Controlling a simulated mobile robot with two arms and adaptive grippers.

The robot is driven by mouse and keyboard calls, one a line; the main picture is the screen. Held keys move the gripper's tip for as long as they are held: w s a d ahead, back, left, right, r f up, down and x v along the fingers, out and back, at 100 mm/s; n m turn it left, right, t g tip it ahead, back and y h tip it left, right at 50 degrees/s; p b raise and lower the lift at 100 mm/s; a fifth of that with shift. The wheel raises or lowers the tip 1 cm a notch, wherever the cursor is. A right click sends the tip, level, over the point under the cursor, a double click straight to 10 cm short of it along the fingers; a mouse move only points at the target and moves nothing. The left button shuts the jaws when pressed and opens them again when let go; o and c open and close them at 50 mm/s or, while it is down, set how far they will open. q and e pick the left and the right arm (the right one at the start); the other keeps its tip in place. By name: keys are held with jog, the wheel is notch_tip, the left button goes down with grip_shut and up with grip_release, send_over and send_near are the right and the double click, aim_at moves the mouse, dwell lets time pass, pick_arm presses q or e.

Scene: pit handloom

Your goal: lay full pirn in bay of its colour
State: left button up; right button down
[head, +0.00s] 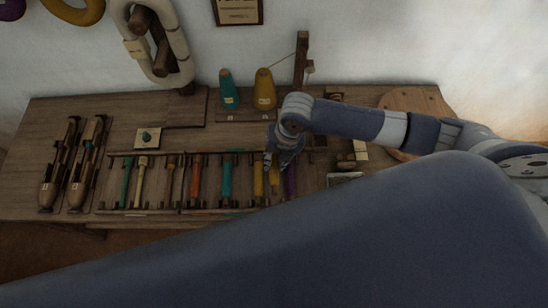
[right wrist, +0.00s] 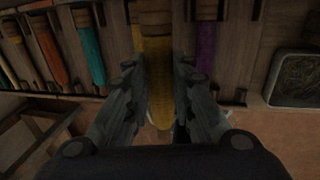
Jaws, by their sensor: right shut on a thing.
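My right gripper (head: 270,165) is over the right part of the pirn rack (head: 150,210) on the bench. In the right wrist view its fingers (right wrist: 160,95) are shut around a full yellow pirn (right wrist: 156,60) with a wooden head. Whether this pirn touches the rack is hard to tell. A yellow pirn (head: 258,181) shows beside the gripper in the head view. A purple pirn (head: 291,181) is just to the right, a teal pirn (head: 226,180) to the left, then an orange pirn (head: 196,180) and a green pirn (head: 126,184). My left gripper is not in view.
Teal (head: 228,90) and yellow (head: 264,90) yarn cones stand behind the rack. Two wooden shuttles (head: 72,170) lie at the left. A metal tray (right wrist: 293,80) is right of the purple pirn. My own blue arm link covers the foreground.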

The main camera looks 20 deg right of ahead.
jog(key=shift+d+f+b, duration=0.15)
jog(key=shift+f+b, duration=0.35)
jog(key=shift+f, duration=0.05)
notch_tip(320, 180, down, 5)
jog(key=b, duration=0.5)
jog(key=shift+r, duration=0.1)
pick_arm(q)
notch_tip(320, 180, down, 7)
jog(key=b, duration=0.1)
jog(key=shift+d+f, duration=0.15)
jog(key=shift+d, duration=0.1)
pick_arm(e)
jog(key=shift+f, duration=1.6)
jog(key=c, duration=1.3)
grip_release()
jog(key=o, duration=0.3)
